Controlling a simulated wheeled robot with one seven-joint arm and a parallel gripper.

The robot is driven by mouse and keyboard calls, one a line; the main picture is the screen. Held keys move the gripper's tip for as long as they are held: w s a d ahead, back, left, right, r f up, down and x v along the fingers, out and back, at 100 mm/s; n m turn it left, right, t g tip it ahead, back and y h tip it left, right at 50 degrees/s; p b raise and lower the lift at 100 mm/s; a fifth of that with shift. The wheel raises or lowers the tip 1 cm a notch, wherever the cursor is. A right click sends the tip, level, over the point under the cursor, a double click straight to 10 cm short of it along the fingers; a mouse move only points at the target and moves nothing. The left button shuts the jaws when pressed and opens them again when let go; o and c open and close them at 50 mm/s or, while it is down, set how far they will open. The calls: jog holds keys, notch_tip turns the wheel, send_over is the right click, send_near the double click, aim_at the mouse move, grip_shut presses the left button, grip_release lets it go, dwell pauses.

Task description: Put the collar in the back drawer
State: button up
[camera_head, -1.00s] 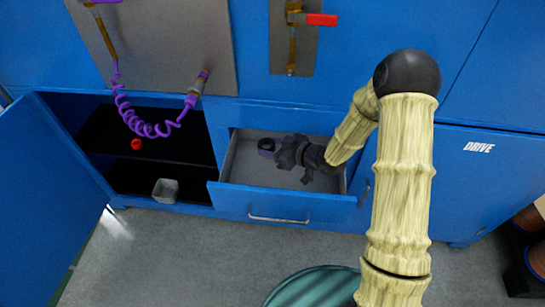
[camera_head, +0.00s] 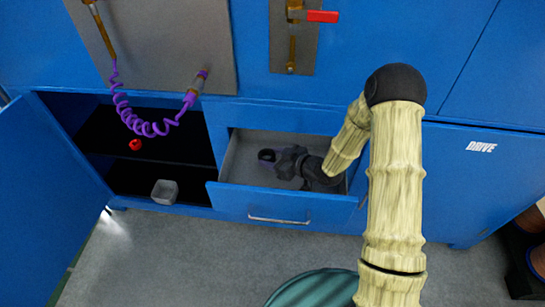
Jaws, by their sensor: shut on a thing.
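The open drawer (camera_head: 258,198) sticks out of the blue cabinet, with a grey inside and a silver handle on its front. My gripper (camera_head: 275,157) reaches into the drawer from the right, low over its floor. It is shut on a small dark ring-shaped piece, the collar (camera_head: 266,155), near the drawer's left back part. The collar is small, and I cannot tell whether it touches the drawer floor. The fingers partly hide it.
An open compartment on the left holds a red ring (camera_head: 135,145) and a grey square cup (camera_head: 165,191). Its blue door (camera_head: 50,190) stands open. A purple coiled hose (camera_head: 140,125) hangs above. A teal round object (camera_head: 315,288) stands on the floor in front.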

jog(key=shift+f, duration=0.3)
jog(key=o, duration=1)
jog(key=shift+s+f, duration=0.1)
jog(key=shift+c, duration=0.2)
jog(key=shift+r, duration=0.4)
jog(key=shift+d+r+p, duration=0.15)
jog(key=shift+r+p, duration=0.2)
jog(key=shift+p, duration=0.05)
jog(key=v, duration=0.7)
jog(key=shift+p, duration=0.35)
